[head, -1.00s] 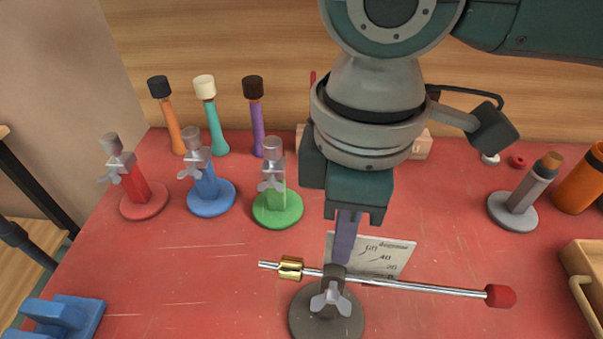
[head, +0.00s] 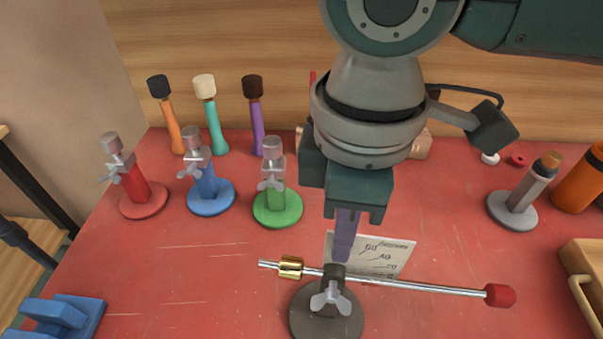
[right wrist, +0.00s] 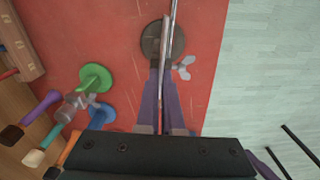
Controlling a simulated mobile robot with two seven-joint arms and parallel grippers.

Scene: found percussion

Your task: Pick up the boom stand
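The boom stand has a round dark grey base (head: 326,314), a wing nut and a short post. A thin silver boom (head: 425,288) with a brass weight (head: 291,267) and a red tip (head: 499,296) crosses its top. It stands upright on the red table. My right gripper (head: 341,258) points down at the post, its purple fingers at the post's top. In the right wrist view, the fingers (right wrist: 163,75) lie close on either side of the post and appear shut on it. The base (right wrist: 155,40) shows past the fingertips. My left gripper is not in view.
Red (head: 144,200), blue (head: 211,197) and green (head: 278,208) clamp stands are to the left. A grey stand (head: 512,210) and an orange cylinder (head: 580,182) are at right, above a wooden tray (head: 575,262).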

